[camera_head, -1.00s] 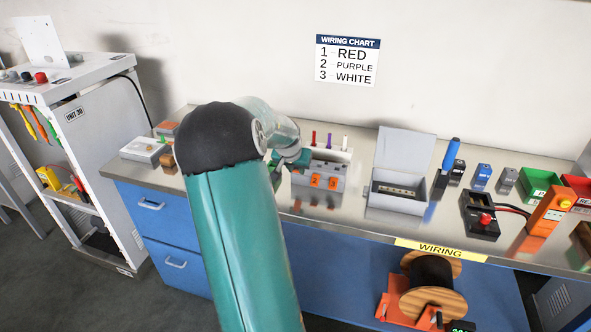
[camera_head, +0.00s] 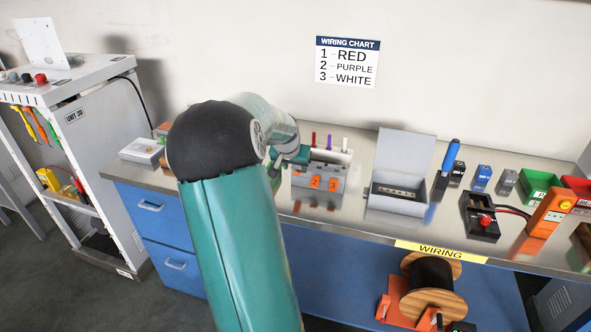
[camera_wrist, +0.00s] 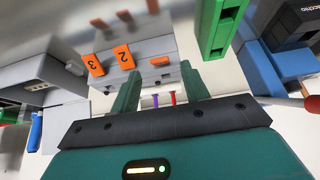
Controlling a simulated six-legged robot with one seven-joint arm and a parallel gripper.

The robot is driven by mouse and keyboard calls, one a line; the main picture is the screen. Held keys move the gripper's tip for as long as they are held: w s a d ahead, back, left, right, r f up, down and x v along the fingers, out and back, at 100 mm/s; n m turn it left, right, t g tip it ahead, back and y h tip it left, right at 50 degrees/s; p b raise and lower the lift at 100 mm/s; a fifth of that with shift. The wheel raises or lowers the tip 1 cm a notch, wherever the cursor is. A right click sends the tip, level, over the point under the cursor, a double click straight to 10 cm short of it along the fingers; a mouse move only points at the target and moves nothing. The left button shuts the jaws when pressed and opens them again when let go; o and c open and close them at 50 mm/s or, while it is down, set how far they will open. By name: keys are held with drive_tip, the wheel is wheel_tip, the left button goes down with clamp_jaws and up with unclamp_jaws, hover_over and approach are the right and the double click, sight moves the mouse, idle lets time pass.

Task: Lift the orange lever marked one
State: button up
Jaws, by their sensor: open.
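The grey dispenser block (camera_head: 325,170) stands on the metal bench and carries orange levers marked 2 (camera_head: 315,182) and 3 (camera_head: 333,184). In the wrist view, lever 3 (camera_wrist: 95,65) and lever 2 (camera_wrist: 123,57) show their numbers. A third orange lever (camera_wrist: 160,61) beside lever 2 looks foreshortened, its number unseen; by order it is lever one. My gripper (camera_wrist: 160,72) is open. Its two green fingers frame the third lever in the picture; contact cannot be told. In the head view my gripper (camera_head: 290,154) is at the block's left end and partly hidden by my arm.
Red (camera_head: 314,139), purple (camera_head: 330,142) and white wires stand up behind the block. A grey open-lidded box (camera_head: 403,155) is to its right, then a black device (camera_head: 480,217). A wiring chart (camera_head: 347,62) hangs on the wall. A white box (camera_head: 142,151) sits left.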

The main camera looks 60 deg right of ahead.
drive_tip(key=w+v, duration=0.1)
drive_tip(key=v, duration=0.9)
drive_tip(key=shift+s+a+r, duration=0.2)
drive_tip(key=shift+s+r, duration=0.15)
drive_tip(key=shift+s, duration=0.15)
